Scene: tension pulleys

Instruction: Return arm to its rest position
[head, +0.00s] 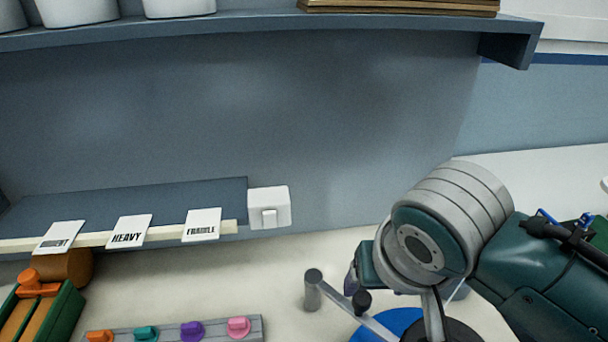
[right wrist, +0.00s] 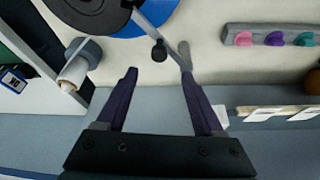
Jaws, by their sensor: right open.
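A grey metal arm (head: 380,325) runs from a black and blue disc assembly (head: 400,322) and ends in an upright grey post (head: 313,290). A black knob (head: 362,301) stands on it. In the right wrist view the arm (right wrist: 150,32), its knob (right wrist: 158,50) and its end post (right wrist: 185,55) lie just beyond my fingertips. My right gripper (right wrist: 160,73) is open with nothing between its fingers. One fingertip is close to the post; I cannot tell if they touch. My left gripper is not in view.
A rail (head: 265,325) with several coloured knobs and a green-sided box (head: 65,310) are at lower left. A ledge with label cards (head: 130,231) and a white switch box (head: 269,207) run along the wall. A shelf (head: 250,27) hangs above. A spool (right wrist: 76,68) is left in the wrist view.

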